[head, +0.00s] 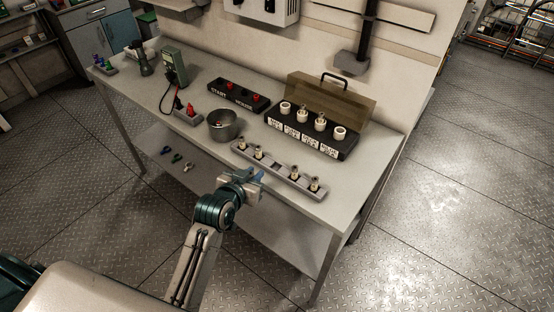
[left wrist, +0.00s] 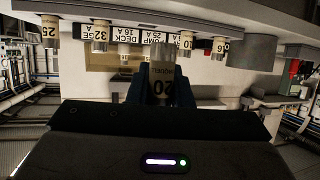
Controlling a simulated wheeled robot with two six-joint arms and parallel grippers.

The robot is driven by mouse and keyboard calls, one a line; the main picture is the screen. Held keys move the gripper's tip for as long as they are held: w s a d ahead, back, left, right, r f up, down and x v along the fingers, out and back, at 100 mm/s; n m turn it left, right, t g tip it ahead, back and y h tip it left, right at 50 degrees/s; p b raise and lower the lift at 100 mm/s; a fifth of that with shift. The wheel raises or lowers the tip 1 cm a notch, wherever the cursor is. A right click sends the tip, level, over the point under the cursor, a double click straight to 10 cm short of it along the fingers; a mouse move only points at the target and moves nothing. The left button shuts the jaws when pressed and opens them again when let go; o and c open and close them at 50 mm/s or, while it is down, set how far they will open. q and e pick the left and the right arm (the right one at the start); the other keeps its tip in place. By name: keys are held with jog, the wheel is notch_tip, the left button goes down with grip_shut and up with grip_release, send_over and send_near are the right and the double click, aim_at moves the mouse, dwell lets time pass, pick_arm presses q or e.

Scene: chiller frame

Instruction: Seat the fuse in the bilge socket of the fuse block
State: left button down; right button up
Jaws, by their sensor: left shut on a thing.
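My left gripper (head: 257,175) is just off the table's front edge, before the grey fuse rack (head: 276,169). The fuse cannot be made out in the head view. The black fuse block (head: 305,137) stands behind the rack, with several white round sockets in a row and label plates below. The two middle sockets appear to hold metal-topped parts. The plates are too small to read in the head view. My right gripper is not in view.
The rack holds other fuses, marked 25, 32 (left wrist: 99,36), 10 and 06 (left wrist: 221,46). The block's smoked lid (head: 333,97) stands open behind it. A metal pot (head: 223,126), a START switch box (head: 239,96) and a meter (head: 174,66) are further left.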

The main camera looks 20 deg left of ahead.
pick_arm(q)
jog(key=p, duration=0.3)
send_over(278, 162)
jog(key=s, duration=0.3)
jog(key=shift+w+a+f, duration=0.25)
jog(key=shift+a+f, duration=0.05)
jog(key=shift+f, duration=0.05)
jog(key=shift+w+d+f, duration=0.1)
jog(key=shift+w, duration=0.4)
jog(key=f, duration=0.1)
jog(key=w+p, duration=0.1)
jog(key=f, duration=0.1)
jog(key=shift+w+d+f+p, duration=0.15)
jog(key=shift+d+f+p, duration=0.1)
jog(key=shift+f+p, duration=0.1)
jog(key=shift+p, duration=0.4)
jog(key=shift+f, duration=0.25)
jog(key=shift+f, duration=0.1)
